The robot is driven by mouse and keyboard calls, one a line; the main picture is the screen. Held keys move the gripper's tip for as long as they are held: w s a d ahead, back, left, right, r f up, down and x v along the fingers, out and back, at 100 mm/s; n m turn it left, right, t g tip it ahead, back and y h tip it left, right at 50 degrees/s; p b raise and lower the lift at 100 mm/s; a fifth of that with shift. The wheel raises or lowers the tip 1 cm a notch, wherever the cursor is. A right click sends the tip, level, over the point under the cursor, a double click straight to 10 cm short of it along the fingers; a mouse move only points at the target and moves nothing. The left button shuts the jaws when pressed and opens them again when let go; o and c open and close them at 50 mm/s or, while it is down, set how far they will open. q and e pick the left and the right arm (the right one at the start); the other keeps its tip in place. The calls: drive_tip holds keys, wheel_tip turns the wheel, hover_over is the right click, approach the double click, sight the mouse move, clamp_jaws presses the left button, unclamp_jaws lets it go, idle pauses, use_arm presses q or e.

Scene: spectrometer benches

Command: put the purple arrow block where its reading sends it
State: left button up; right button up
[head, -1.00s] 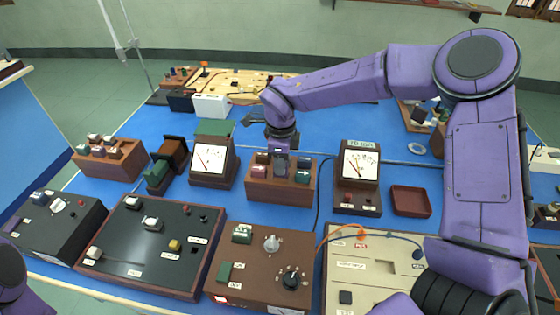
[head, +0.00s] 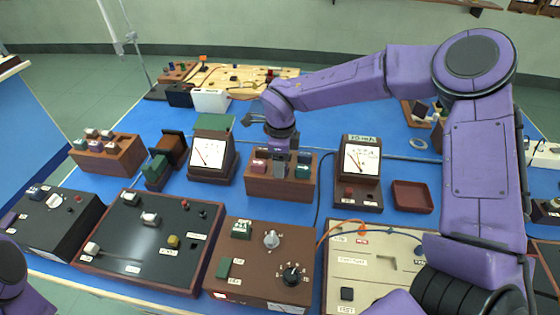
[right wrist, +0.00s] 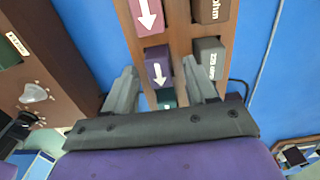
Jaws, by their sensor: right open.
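The purple arrow block (right wrist: 157,70) sits in a wooden rack (right wrist: 180,38), with a white arrow on its face. My right gripper (right wrist: 160,85) is open, its two grey fingers on either side of the purple block's column. Whether they touch any block I cannot tell. My left gripper is out of the picture.
The rack also holds a magenta arrow block (right wrist: 147,14), a teal block (right wrist: 167,99) and grey labelled blocks (right wrist: 211,60). Dial meters stand left (head: 210,155) and right (head: 361,160) of it. A red tray (head: 412,196) is empty. Control panels (head: 262,262) line the front.

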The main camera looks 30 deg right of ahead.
wheel_tip(320, 180, up, 10)
drive_tip(key=b, duration=0.1)
drive_tip(key=shift+r, duration=0.2)
drive_tip(key=shift+w, duration=0.1)
idle(0.3)
